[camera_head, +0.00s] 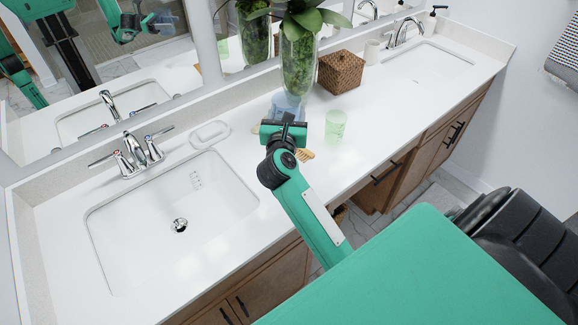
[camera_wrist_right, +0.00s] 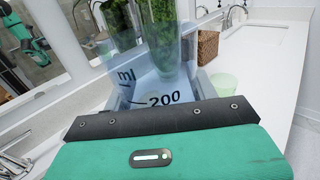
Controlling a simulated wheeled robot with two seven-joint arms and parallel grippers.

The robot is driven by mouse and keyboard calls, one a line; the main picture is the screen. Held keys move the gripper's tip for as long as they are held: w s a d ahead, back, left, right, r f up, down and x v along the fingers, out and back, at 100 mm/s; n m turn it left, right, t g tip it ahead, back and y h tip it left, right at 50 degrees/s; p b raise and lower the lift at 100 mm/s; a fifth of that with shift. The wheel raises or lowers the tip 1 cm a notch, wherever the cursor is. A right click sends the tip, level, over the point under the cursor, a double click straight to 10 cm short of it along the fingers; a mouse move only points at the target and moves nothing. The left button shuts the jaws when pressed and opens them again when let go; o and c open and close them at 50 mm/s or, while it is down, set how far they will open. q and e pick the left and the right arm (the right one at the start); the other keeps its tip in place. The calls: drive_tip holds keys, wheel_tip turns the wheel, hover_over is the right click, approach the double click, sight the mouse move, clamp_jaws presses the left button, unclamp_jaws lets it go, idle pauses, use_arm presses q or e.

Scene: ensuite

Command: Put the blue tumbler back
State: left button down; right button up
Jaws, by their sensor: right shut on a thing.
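The blue tumbler (camera_head: 287,104) is clear light blue and is just in front of the glass plant vase on the white counter. My right gripper (camera_head: 286,119) is shut on it and hides its lower part in the head view. In the right wrist view the tumbler (camera_wrist_right: 150,84) stands beyond the gripper's edge, with dark "ml" and "200" marks on it. I cannot tell whether its base touches the counter. My left gripper is not directly in view.
A pale green cup (camera_head: 335,125) stands right of my gripper, and a wooden brush (camera_head: 305,154) lies close by. The plant vase (camera_head: 298,65) and wicker basket (camera_head: 341,71) stand behind. A soap dish (camera_head: 210,133) and sink (camera_head: 165,215) are left.

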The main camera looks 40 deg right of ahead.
wheel_tip(320, 180, down, 14)
drive_tip(key=shift+f+p, duration=0.2)
drive_tip(key=shift+p, duration=0.25)
wheel_tip(320, 180, down, 3)
drive_tip(key=shift+f, duration=0.5)
use_arm(q)
drive_tip(key=shift+w+a+r, duration=0.1)
drive_tip(key=shift+a+r, duration=0.05)
drive_tip(key=shift+r, duration=0.5)
use_arm(e)
drive_tip(key=shift+f, duration=0.2)
drive_tip(key=o, duration=1.1)
drive_tip(key=shift+r, duration=0.1)
use_arm(q)
drive_tip(key=shift+a+f, duration=0.1)
drive_tip(key=shift+f, duration=0.1)
